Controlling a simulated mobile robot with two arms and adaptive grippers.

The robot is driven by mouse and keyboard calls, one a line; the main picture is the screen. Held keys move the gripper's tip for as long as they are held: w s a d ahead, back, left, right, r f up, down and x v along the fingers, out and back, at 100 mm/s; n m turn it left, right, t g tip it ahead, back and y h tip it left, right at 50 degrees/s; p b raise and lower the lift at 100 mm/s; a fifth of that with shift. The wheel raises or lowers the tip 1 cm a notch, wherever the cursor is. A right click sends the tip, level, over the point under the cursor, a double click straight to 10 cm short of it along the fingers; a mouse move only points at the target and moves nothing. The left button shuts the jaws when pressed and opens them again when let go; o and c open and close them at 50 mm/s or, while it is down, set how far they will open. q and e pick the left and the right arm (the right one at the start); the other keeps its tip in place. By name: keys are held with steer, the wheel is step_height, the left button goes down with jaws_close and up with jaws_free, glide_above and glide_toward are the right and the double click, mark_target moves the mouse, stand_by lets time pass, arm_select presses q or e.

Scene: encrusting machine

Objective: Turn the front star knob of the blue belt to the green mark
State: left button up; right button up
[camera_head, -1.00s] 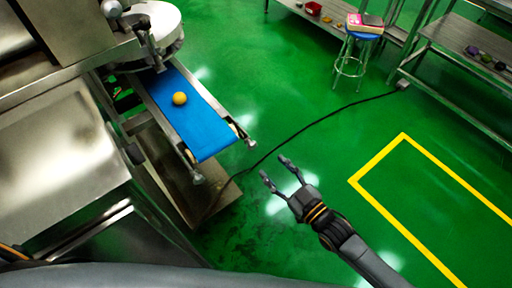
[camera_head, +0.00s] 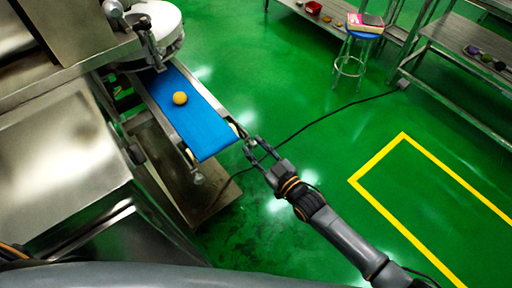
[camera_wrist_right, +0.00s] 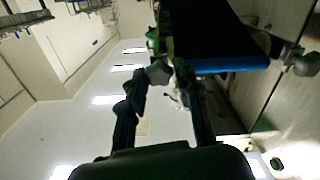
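The blue belt (camera_head: 200,125) slopes out from the machine with a yellow ball (camera_head: 180,98) on it; its underside edge shows dark and blue in the right wrist view (camera_wrist_right: 232,65). One grey star knob (camera_wrist_right: 158,71) sits at the belt's near right corner, between or just beyond my right fingertips. In the head view my right gripper (camera_head: 255,147) is open, its fingertips at that corner, partly hiding the knob. I cannot tell whether they touch it. A second knob (camera_head: 197,178) is at the other corner, also in the wrist view (camera_wrist_right: 305,63). I cannot make out the green mark clearly. My left gripper is not in view.
The steel machine body (camera_head: 60,140) fills the left. A black cable (camera_head: 320,118) crosses the green floor. A blue stool (camera_head: 362,35) and steel tables (camera_head: 455,45) stand at the back right. The floor inside the yellow line (camera_head: 400,228) is clear.

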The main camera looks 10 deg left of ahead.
jaws_close()
steer(key=shift+m, duration=0.4)
steer(key=m, duration=0.2)
steer(key=shift+m, duration=0.3)
steer(key=shift+d+m+b, duration=0.1)
steer(key=shift+m+b, duration=0.4)
steer(key=shift+m, duration=1.3)
steer(key=o, duration=0.6)
jaws_free()
